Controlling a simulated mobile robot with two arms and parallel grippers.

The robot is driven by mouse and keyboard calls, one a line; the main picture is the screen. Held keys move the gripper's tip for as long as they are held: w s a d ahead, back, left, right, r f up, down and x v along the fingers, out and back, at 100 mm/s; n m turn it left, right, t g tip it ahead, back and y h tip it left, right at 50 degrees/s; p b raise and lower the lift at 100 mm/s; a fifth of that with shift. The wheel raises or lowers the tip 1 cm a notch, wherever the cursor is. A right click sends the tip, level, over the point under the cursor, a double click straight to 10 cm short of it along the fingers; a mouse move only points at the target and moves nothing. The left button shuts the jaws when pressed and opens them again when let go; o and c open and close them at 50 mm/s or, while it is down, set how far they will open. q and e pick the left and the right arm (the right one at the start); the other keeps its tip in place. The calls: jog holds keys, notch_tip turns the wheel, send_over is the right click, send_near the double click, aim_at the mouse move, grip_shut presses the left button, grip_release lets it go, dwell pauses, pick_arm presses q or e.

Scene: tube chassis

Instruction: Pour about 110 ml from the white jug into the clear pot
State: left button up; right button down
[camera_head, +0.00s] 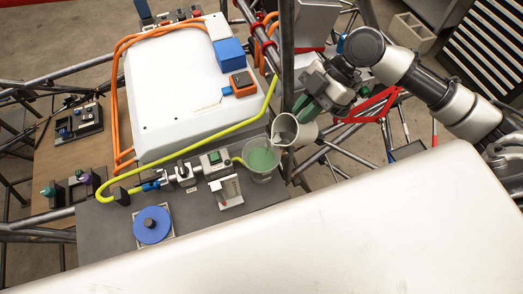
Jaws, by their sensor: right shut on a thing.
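The white jug (303,132) is held by my right gripper (315,103) above and to the right of the clear pot. The jug is tilted, with its open mouth toward the left and the pot. The clear pot (262,170) stands upright on the dark grey plate (190,228) and has pale green liquid in it. The jug's lip is close to the pot's right rim; I cannot tell whether a stream is falling. My right gripper is shut on the jug. My left gripper does not show.
A large white box (180,95) with orange and yellow hoses stands behind the pot. A blue round knob (152,225), a small white gauge (226,192) and valve fittings (185,174) sit on the plate. Chassis tubes (287,50) rise close to the jug.

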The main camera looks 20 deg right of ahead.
jog(key=shift+s+a+r+h+p, duration=0.1)
jog(key=shift+a+r+h+p, duration=0.3)
jog(key=shift+a+r+h, duration=0.3)
dwell(1.3)
jog(key=shift+s+a+r+t+h, duration=0.15)
jog(key=shift+a+h, duration=0.1)
jog(key=shift+h, duration=0.15)
jog(key=shift+a+r+t+h, duration=0.1)
jog(key=shift+a+t+h, duration=0.1)
jog(key=shift+h, duration=0.2)
dwell(0.9)
jog(key=d+f+y, duration=0.1)
jog(key=d+f+y+b, duration=0.1)
jog(key=d+f+g+y+b, duration=0.1)
jog(key=shift+w+f+y, duration=0.1)
jog(key=shift+w+y, duration=0.15)
jog(key=shift+y, duration=0.15)
jog(key=shift+d+y, duration=0.25)
jog(key=shift+y, duration=0.05)
jog(key=shift+w+d+f+y+b, duration=0.15)
jog(key=shift+d+f+y+b, duration=0.1)
jog(key=shift+f+y+b, duration=0.45)
jog(key=shift+w+d+r+g+y+b, duration=0.15)
jog(key=shift+d+r+y+b, duration=0.1)
jog(key=shift+d, duration=0.25)
jog(key=shift+d+r+g+y+b, duration=0.1)
jog(key=shift+d+r+y, duration=0.15)
jog(key=shift+d, duration=0.2)
jog(key=shift+a, duration=0.1)
jog(key=shift+f, duration=0.1)
